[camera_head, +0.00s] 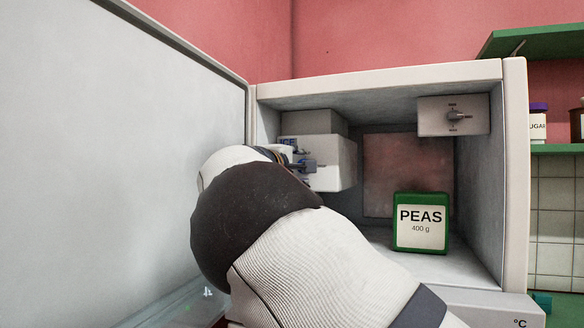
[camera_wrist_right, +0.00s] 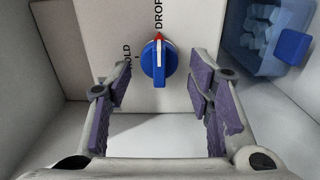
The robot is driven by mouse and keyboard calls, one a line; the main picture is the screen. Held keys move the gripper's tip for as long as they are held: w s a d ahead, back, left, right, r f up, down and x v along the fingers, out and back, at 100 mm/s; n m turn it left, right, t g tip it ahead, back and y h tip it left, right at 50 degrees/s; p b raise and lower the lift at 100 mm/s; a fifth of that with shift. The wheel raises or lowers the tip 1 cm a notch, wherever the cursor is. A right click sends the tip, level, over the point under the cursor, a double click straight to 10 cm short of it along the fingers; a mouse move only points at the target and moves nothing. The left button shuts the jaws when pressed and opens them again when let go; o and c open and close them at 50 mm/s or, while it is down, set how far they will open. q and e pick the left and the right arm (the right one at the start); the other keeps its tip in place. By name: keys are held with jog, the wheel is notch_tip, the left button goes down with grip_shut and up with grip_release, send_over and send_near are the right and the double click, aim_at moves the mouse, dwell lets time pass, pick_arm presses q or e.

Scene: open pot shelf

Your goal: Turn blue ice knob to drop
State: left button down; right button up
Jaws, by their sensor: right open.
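The blue ice knob (camera_wrist_right: 158,65) is on the white front panel (camera_wrist_right: 95,25) of the ice unit in the right wrist view. Its red-tipped pointer points up at the word DROP, with HOLD to its left. My right gripper (camera_wrist_right: 161,85) is open, with its purple-padded fingers on either side of the knob and apart from it. In the head view, the ice unit (camera_head: 338,163) is at the left inside the open freezer. My right gripper (camera_head: 303,163) is in front of it, largely hidden by my arm, and the knob cannot be made out there. My left gripper is not in view.
A translucent blue bin (camera_wrist_right: 248,55) with blue cubes is beside the panel. The freezer door (camera_head: 120,150) stands open at the left. The freezer's right wall (camera_head: 515,180) bounds the space.

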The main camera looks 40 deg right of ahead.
jog(key=v, duration=1.1)
jog(key=shift+a, duration=0.15)
jog(key=shift+s, duration=0.15)
